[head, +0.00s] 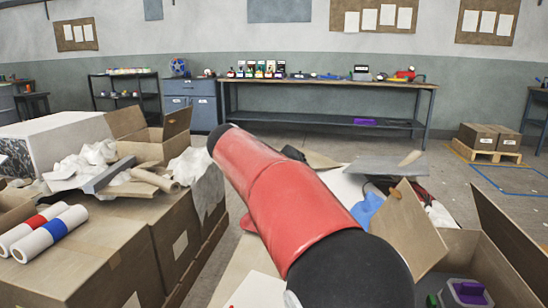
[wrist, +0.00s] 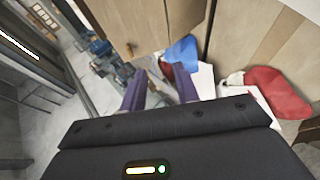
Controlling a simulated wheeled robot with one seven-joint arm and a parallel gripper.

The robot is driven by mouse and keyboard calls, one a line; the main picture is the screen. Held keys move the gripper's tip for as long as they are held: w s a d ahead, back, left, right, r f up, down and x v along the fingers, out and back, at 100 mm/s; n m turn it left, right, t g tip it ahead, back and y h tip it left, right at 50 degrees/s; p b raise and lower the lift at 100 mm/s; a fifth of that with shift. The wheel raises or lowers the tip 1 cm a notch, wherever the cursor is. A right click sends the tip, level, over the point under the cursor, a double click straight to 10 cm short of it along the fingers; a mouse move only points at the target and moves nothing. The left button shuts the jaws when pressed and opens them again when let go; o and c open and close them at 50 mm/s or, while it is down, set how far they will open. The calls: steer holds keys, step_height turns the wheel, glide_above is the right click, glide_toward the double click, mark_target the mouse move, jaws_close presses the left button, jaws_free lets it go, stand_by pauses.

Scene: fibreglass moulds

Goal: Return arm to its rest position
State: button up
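My red and black arm reaches from the bottom right toward the middle of the head view and covers part of the bench. My gripper is hidden behind it there. In the wrist view my gripper (wrist: 158,80) shows two purplish fingers standing apart, with nothing clearly held between them. Beyond the fingers lie a blue cloth-like piece (wrist: 182,50), a red piece (wrist: 275,92) and brown cardboard flaps (wrist: 245,45).
At the right are an open cardboard box (head: 485,255) with a purple-topped item (head: 467,293) and a blue piece (head: 367,210). At the left, cartons (head: 75,260) carry rolls (head: 50,233) and crumpled white material (head: 85,160). A long workbench (head: 330,84) stands behind; floor before it looks clear.

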steer(key=s+d+f+y, duration=0.3)
steer(key=s+d, duration=0.2)
steer(key=s, duration=0.2)
steer(key=s+d+f+y, duration=0.3)
steer(key=s+d+y, duration=0.1)
steer(key=s+d, duration=0.15)
steer(key=s+a+f+t+y, duration=0.1)
steer(key=s+f, duration=0.3)
steer(key=s, duration=0.3)
steer(key=s+a+f+t+y, duration=0.1)
steer(key=s+f+y, duration=0.1)
steer(key=s+f, duration=0.3)
steer(key=s, duration=0.3)
steer(key=shift+t+y, duration=0.3)
